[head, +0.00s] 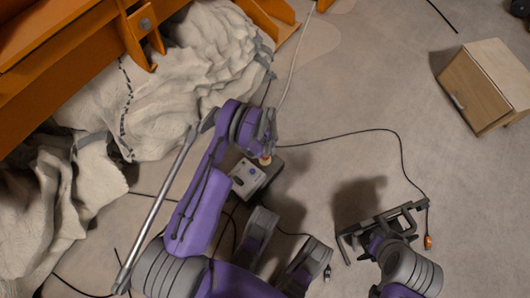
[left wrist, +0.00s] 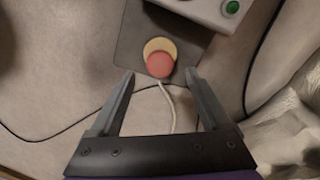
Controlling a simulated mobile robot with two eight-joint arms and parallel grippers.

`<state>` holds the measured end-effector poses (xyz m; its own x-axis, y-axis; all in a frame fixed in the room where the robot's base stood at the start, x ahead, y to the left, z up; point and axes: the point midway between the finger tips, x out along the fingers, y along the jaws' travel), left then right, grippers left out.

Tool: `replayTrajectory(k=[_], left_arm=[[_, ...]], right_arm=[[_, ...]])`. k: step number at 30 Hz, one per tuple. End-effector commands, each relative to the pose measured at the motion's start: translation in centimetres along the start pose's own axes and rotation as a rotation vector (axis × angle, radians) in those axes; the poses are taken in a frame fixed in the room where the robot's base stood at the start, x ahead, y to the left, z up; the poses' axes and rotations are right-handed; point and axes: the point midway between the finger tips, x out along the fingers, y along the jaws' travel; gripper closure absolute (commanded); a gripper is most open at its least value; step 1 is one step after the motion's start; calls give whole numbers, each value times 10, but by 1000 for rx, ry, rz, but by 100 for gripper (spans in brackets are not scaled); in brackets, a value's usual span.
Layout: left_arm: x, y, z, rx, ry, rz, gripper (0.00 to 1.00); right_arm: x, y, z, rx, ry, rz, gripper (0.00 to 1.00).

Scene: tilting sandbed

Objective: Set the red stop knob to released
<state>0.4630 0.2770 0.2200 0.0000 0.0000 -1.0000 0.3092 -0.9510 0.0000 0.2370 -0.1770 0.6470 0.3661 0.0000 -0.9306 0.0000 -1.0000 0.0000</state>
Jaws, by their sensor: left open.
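The red stop knob (left wrist: 160,65) is a round red button on a yellow collar (left wrist: 158,46), on a dark grey plate (left wrist: 128,58) in the left wrist view. My left gripper (left wrist: 160,74) is open, with one fingertip on either side of the knob and a gap to each. In the head view my left gripper (head: 268,140) is over the control box (head: 248,178), and only a small bit of the knob (head: 265,160) shows beside it. My right gripper (head: 384,226) is empty, its fingers apart, over the floor at the right.
A green button (left wrist: 232,7) is on the box's light panel. Thick crumpled cloth (head: 170,80) lies at the left beside an orange frame (head: 60,50). Cables (head: 350,132) run over the floor. A wooden cabinet (head: 485,85) stands at upper right. The floor between is mostly clear.

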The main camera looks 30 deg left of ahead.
Motion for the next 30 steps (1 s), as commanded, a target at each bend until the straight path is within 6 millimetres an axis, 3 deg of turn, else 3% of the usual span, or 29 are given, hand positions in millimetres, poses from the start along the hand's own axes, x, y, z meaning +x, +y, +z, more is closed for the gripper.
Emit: replayTrajectory(k=[1, 6, 12, 30], left_arm=[[-15, 0, 0, 0, 0, 0, 19], [-47, 0, 0, 0, 0, 0, 19], [-68, 0, 0, 0, 0, 0, 19], [-71, 0, 0, 0, 0, 0, 19]], right_arm=[[-4, 0, -1, 0, 0, 0, 100], [-12, 0, -2, 0, 1, 0, 100], [-16, 0, -3, 0, 2, 0, 100], [-16, 0, -3, 0, 2, 0, 100]])
